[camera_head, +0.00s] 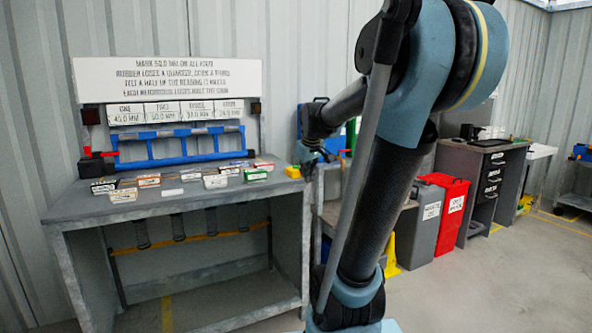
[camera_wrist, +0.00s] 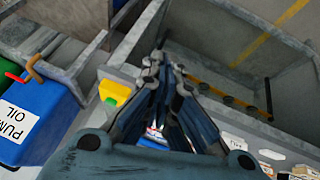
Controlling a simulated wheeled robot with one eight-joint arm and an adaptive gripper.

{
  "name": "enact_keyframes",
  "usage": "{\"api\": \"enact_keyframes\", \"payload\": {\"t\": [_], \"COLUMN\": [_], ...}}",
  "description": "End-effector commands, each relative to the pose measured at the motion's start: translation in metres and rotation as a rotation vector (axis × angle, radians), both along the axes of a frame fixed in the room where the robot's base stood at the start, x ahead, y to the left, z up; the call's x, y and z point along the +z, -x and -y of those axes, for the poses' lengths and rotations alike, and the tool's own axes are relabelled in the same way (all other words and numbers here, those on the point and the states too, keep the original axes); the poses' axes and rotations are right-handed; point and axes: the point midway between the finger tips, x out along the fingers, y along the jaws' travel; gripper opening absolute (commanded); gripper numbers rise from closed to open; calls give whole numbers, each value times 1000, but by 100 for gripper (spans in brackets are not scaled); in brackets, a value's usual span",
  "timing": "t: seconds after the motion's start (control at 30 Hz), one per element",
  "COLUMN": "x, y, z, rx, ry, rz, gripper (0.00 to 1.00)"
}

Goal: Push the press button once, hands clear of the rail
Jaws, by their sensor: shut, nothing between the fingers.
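My gripper (camera_head: 308,158) is just right of and above the box in the head view, small and partly dark. In the wrist view my gripper (camera_wrist: 160,62) has its fingertips together, empty, apart from the yellow box in the picture. A blue rail (camera_head: 180,147) runs along the back of the bench, well left of my gripper.
Several small labelled trays (camera_head: 215,181) lie on the bench top before the rail. A black and red device (camera_head: 92,163) stands at the rail's left end. A sign (camera_head: 168,80) hangs behind. Grey and red bins (camera_head: 449,212) stand right.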

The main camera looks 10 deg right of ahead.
Motion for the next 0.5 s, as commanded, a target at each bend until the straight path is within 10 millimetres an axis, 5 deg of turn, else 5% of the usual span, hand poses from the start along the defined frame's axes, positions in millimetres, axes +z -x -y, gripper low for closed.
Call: {"api": "enact_keyframes", "payload": {"t": [0.5], "x": [70], "y": [-219], "z": [-5], "rx": [222], "ry": [159], "rz": [214], "gripper": [0]}}
